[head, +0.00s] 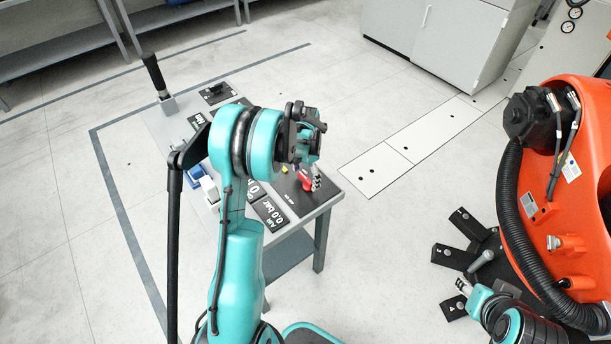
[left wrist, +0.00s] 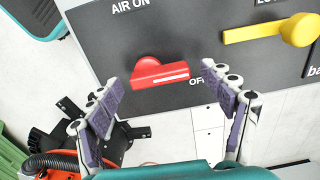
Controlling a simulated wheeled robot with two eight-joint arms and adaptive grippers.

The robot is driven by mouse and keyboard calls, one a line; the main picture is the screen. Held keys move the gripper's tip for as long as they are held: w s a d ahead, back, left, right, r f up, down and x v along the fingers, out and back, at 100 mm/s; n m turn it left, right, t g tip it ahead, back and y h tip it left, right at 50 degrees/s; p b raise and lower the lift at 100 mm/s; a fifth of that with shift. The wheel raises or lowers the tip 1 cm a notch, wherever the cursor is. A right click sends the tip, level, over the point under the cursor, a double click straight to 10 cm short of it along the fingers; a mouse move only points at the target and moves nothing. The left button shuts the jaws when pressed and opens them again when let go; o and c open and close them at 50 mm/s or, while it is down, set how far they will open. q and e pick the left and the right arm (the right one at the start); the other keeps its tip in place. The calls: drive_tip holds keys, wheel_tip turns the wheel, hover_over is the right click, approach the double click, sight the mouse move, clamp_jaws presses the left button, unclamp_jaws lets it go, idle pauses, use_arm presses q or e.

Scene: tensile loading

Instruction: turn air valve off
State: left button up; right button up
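The red air valve handle (left wrist: 160,73) sits on a dark panel in the left wrist view. Its bar points right, its end close above the partly covered "OFF" label (left wrist: 196,81); the "AIR ON" label (left wrist: 130,5) is at the upper left. My left gripper (left wrist: 163,80) is open, with one finger on each side of the handle and a gap to each. In the head view the red handle (head: 306,181) shows at the table's near right corner, beside the left fingers. My right gripper (head: 463,287) is at the lower right, small, its opening unclear.
A yellow lever (left wrist: 268,32) is close by on the same panel. The grey table (head: 330,195) also carries pressure displays (head: 270,213) and a black upright lever (head: 155,75). An orange robot arm (head: 575,200) stands at the right. Floor between is open.

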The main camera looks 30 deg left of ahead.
sight(305, 177)
use_arm(q)
wheel_tip(305, 177, up, 12)
idle(0.6)
idle(0.4)
